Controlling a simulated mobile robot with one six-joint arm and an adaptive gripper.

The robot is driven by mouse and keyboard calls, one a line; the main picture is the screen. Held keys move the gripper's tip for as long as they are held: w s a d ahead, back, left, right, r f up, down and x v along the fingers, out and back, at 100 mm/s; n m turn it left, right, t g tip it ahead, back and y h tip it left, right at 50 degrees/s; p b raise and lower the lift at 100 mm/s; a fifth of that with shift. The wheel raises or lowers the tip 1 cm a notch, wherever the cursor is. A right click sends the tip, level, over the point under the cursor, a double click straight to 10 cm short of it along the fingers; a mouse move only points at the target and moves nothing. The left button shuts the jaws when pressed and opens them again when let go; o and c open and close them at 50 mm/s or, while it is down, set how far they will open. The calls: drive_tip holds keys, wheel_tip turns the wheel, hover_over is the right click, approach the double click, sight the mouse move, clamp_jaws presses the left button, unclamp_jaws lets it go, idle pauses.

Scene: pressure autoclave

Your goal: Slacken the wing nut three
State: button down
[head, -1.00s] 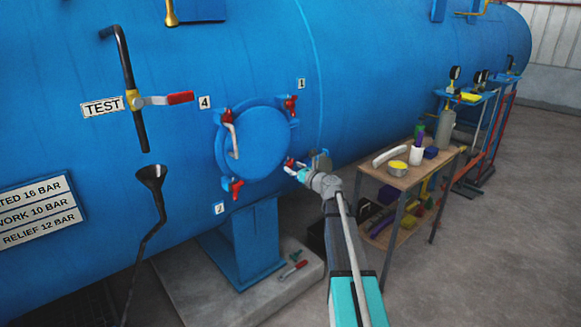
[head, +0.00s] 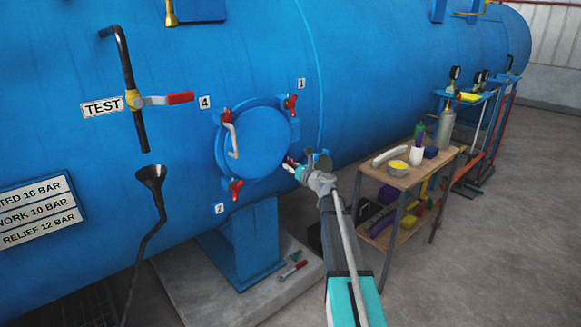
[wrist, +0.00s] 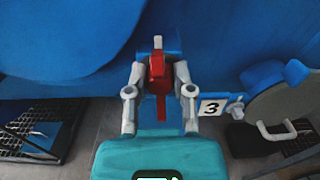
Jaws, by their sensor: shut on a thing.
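The red wing nut three (wrist: 157,72) sits on its pale bolt at the lug of the round blue door, beside the plate marked 3 (wrist: 211,107) in the wrist view. My gripper (wrist: 159,80) is shut on this wing nut, with one finger on each side of it. In the head view my gripper (head: 298,171) is at the lower right of the door (head: 255,145), and only a little red of the wing nut (head: 289,163) shows past it. Other red wing nuts show at the upper right (head: 291,103), upper left (head: 227,116) and lower left (head: 236,187).
A trolley (head: 390,181) with bottles and tools stands close right of my arm. A test valve with a red handle (head: 180,98) and a black funnel (head: 150,177) are at the left. Floor at the right is clear.

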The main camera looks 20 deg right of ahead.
drive_tip(key=shift+n, duration=0.4)
drive_tip(key=n, duration=0.3)
drive_tip(key=shift+n, duration=0.3)
drive_tip(key=n, duration=0.4)
drive_tip(key=shift+a, duration=0.1)
drive_tip(key=n, duration=0.4)
drive_tip(key=shift+f, duration=0.1)
drive_tip(key=n, duration=0.4)
drive_tip(key=shift+n, duration=0.3)
drive_tip(key=n, duration=0.6)
drive_tip(key=shift+f, duration=0.1)
drive_tip(key=n, duration=0.6)
drive_tip(key=shift+n, duration=0.3)
drive_tip(key=shift+f, duration=0.1)
